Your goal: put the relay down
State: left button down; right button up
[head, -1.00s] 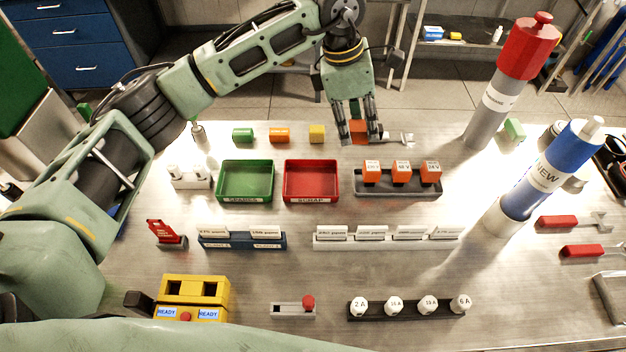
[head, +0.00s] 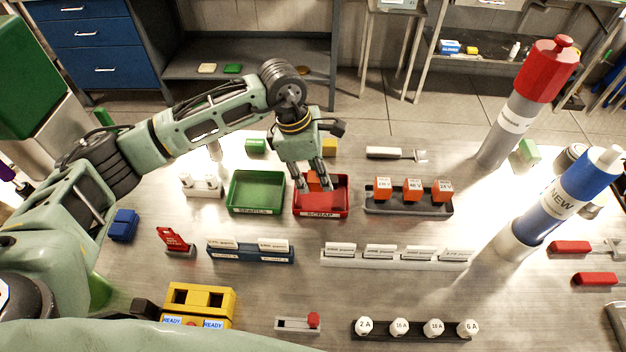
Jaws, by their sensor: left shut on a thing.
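My left gripper (head: 316,188) points down over the red tray labelled SCRAP (head: 321,211). It is shut on an orange relay (head: 313,181), which shows between the fingers. The relay is at or just above the tray's inside; I cannot tell whether it touches the floor. The fingers hide part of it and part of the tray. Three more orange relays (head: 413,187) stand in a dark grey rack to the right. My right gripper is not in view.
A green tray (head: 235,208) adjoins on the left, empty. Green (head: 255,146) and yellow (head: 329,147) blocks stand behind. A white-label rack (head: 397,258) and blue holder (head: 250,253) lie in front. Tall red-topped (head: 514,115) and blue (head: 566,197) cylinders stand right.

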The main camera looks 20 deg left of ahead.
aim_at(313, 187)
pick_arm(q)
notch_tip(313, 187, down, 4)
jog(key=shift+s+a+f+p, duration=0.1)
jog(key=shift+p, duration=0.75)
jog(key=shift+f+b, duration=0.2)
jog(key=shift+b, duration=0.15)
jog(key=c, duration=1.4)
grip_release()
jog(key=shift+r, duration=0.1)
